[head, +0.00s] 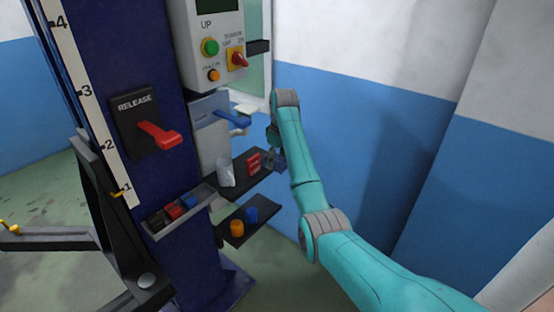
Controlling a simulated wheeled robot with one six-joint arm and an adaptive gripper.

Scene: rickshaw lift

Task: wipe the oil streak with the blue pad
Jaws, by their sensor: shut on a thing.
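My gripper (278,160) is at the right end of the upper black shelf, just right of a red ribbed block (254,162). It is small and dark in the head view. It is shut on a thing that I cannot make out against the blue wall. I cannot tell whether that is the blue pad. A small blue piece (189,202) lies in the grey tray (183,228) beside red and black ones. I cannot make out an oil streak on any surface in view.
A white cup (226,173) stands on the upper shelf (239,188). Orange and blue cylinders (237,228) stand on the lower shelf (253,225). The blue column (125,80) bears a red release lever (159,133). A control box (215,45) and blue-handled lever (232,118) are above.

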